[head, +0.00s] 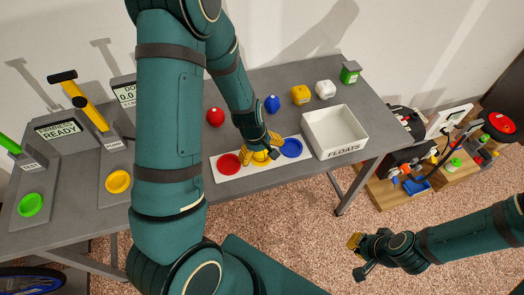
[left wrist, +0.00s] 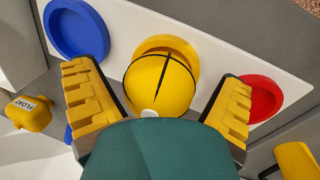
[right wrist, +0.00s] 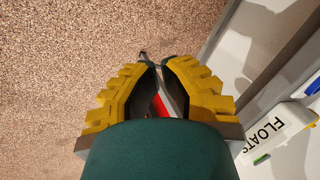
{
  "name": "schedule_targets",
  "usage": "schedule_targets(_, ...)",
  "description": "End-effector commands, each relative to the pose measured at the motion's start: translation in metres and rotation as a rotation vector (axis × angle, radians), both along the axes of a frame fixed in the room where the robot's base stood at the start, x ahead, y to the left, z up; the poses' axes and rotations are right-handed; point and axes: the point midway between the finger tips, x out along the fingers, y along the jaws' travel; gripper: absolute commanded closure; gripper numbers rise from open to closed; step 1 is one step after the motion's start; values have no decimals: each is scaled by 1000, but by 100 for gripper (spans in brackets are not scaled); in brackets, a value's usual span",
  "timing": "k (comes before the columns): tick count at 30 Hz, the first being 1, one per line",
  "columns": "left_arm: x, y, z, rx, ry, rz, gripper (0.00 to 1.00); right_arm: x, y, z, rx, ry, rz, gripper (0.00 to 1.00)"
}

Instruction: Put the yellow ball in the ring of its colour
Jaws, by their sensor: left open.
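The yellow ball (left wrist: 160,84), with dark seams and a white spot, sits between the spread fingers of my left gripper (left wrist: 158,95). The yellow ring (left wrist: 180,43) shows directly behind it on a white board (left wrist: 215,50). The ball covers much of the ring, so I cannot tell whether it rests fully inside. In the head view my left gripper (head: 261,148) is low over the middle of the board and partly hides the ball (head: 260,157). A red ring (head: 228,164) and a blue ring (head: 291,147) flank it. My right gripper (head: 358,257) hangs away from the table, its finger gap unclear.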

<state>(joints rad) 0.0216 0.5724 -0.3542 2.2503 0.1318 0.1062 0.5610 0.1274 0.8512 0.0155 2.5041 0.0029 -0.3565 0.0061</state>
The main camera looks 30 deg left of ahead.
Motion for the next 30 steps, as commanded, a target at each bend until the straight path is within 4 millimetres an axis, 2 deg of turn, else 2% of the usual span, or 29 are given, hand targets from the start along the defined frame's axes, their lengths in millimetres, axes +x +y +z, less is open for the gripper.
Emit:
schedule_targets(13,-13,8,86,0,-5,1,4,10,-2,32,-5,-21,-17,100)
schedule_targets(18,-18,11,109,0,-2,-2,4,13,-2,41,-7,-29,-23,100)
schedule_targets(21,-20,12,116,-1,-1,0,4,14,-2,43,-7,-32,-24,100)
schedule_targets(23,-21,11,116,2,-1,-10,4,15,-3,44,-7,-33,-26,100)
schedule_targets(26,-23,-1,101,15,1,-83,4,15,-3,44,-7,-33,-26,100)
schedule_targets(29,-28,-28,68,31,-8,-243,4,15,-3,44,-7,-33,-26,100)
schedule_targets(30,-32,-42,52,33,-18,-321,4,15,-3,44,-7,-33,-26,100)
